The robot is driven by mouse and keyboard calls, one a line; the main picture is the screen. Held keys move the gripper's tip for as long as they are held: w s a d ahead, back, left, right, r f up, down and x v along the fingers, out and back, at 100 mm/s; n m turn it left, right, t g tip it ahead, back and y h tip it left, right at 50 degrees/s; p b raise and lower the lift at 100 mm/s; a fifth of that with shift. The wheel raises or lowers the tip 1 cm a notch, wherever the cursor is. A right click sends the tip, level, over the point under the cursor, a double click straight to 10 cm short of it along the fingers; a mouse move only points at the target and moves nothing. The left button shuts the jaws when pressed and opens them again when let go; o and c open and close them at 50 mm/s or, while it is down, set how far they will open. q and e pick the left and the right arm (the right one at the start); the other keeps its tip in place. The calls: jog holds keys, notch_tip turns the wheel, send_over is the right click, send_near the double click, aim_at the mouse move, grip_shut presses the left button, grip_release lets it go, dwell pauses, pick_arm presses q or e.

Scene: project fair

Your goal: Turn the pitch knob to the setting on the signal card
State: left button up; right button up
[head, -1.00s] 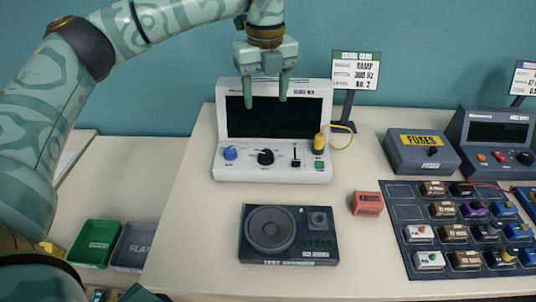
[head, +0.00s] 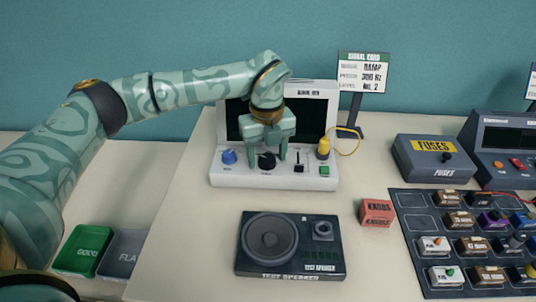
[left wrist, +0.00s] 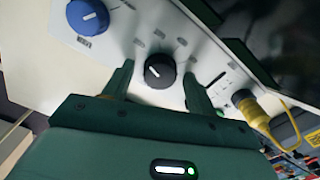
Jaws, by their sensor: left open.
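The black knob (head: 266,161), which I take as the pitch knob, sits low on the white console's (head: 325,172) front, between a blue knob (head: 229,157) and a slider (head: 299,162). My left gripper (head: 267,156) is open, its fingers on either side of the black knob. In the left wrist view the black knob (left wrist: 159,71) lies between the spread fingers, with gaps visible; its white pointer line points to the upper left. Its scale marks are too small to read. The signal card (head: 363,72) stands behind and reads RAMP, 300 Hz, No. 2.
A yellow plug (head: 323,147) with a cable and a green button (head: 324,170) are at the console's right. A test speaker (head: 291,246) lies in front. A red KNOBS box (head: 377,213), a FUSES box (head: 434,157) and a parts tray (head: 418,225) stand right.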

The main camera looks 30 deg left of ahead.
jog(key=shift+a, duration=0.1)
pick_arm(q)
jog(key=c, duration=1)
jog(key=shift+r+m+p, duration=0.3)
jog(key=shift+m+p, duration=0.1)
jog(key=shift+p, duration=0.45)
jog(key=m+p, duration=0.3)
jog(key=p, duration=0.1)
jog(key=shift+m, duration=0.3)
jog(key=shift+f+m+p, duration=0.15)
jog(key=shift+m+p, duration=1.15)
pick_arm(e)
notch_tip(320, 180, up, 8)
jog(key=w, duration=0.2)
jog(key=shift+w+t, duration=0.25)
jog(key=shift+t, duration=0.15)
pick_arm(q)
jog(key=o, duration=1)
jog(key=shift+f, duration=0.1)
